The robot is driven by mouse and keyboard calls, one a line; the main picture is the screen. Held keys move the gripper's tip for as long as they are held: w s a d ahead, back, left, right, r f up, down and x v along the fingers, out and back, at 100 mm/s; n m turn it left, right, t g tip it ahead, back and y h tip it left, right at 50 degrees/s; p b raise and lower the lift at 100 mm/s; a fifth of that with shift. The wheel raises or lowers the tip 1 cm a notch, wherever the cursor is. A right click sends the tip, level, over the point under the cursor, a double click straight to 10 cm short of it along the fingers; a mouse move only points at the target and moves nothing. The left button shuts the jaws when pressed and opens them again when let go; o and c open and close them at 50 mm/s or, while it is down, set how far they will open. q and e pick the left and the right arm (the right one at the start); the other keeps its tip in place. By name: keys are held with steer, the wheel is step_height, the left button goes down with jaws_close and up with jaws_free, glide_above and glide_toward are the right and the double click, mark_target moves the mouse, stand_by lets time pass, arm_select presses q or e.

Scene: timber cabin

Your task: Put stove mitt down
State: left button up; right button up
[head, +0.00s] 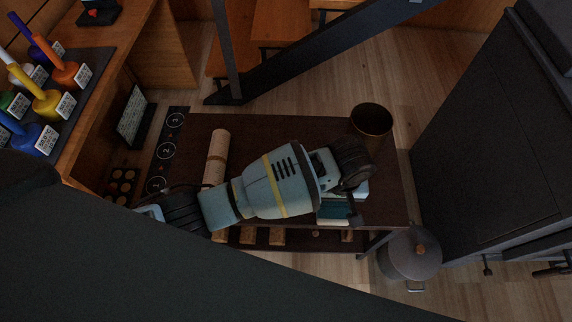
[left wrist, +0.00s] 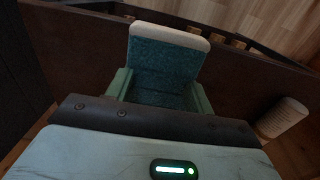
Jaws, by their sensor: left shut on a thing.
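The stove mitt (left wrist: 166,62) is teal with a pale cuff band and fills the space between my left gripper's fingers in the left wrist view. My left gripper (left wrist: 160,92) is shut on it, one pale green finger against each side. In the head view the mitt (head: 336,209) shows only in part, as dark teal beneath the gripper. The gripper and mitt are over the front right part of a dark brown table (head: 270,128). Whether the mitt touches the tabletop cannot be told. My right gripper is not in view.
A beige roll (head: 217,157) lies on the table's left part. A brass pot (head: 371,121) stands at the back right. A grey lidded pot (head: 413,256) is below the right front corner. A dark cabinet (head: 490,140) stands to the right. The table's back middle is clear.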

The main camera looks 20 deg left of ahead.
arm_select(q)
steer(key=shift+a, duration=0.15)
steer(key=w+a, duration=0.1)
steer(key=a, duration=0.3)
steer(key=w+a+f+b, duration=0.1)
steer(key=a, duration=0.4)
steer(key=w+a, duration=0.2)
steer(key=a, duration=0.3)
steer(key=shift+a+f, duration=0.2)
steer(key=shift+a, duration=0.3)
steer(key=shift+w+a, duration=0.1)
steer(key=shift+a, duration=0.05)
steer(key=shift+f+b, duration=0.95)
steer(key=shift+f, duration=0.9)
steer(key=shift+r, duration=0.1)
steer(key=o, duration=1)
